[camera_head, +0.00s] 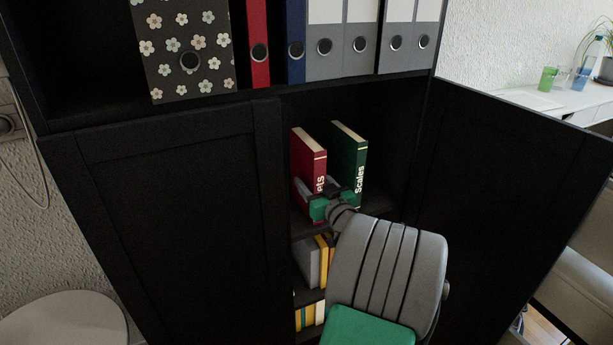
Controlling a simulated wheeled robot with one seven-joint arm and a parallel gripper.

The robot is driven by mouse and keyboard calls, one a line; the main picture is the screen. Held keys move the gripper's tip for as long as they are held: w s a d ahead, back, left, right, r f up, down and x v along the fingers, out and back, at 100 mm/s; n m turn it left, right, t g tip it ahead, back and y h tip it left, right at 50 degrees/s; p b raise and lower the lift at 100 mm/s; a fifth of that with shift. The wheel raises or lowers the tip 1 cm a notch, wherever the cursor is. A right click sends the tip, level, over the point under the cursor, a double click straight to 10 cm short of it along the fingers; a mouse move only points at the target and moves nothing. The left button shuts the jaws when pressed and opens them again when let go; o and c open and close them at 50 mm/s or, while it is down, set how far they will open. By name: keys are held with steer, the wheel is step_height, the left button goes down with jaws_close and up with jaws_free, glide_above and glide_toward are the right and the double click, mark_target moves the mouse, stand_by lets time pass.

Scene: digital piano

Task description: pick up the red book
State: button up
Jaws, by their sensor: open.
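My arm hides the shelf below and to the right.
Yellow and grey books (308,262) stand on the shelf below. The shelf right of the green book looks clear.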

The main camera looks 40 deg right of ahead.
steer(key=x, duration=0.3)
steer(key=shift+w, duration=0.1)
jaws_close()
stand_by(0.4)
steer(key=shift+r, duration=0.15)
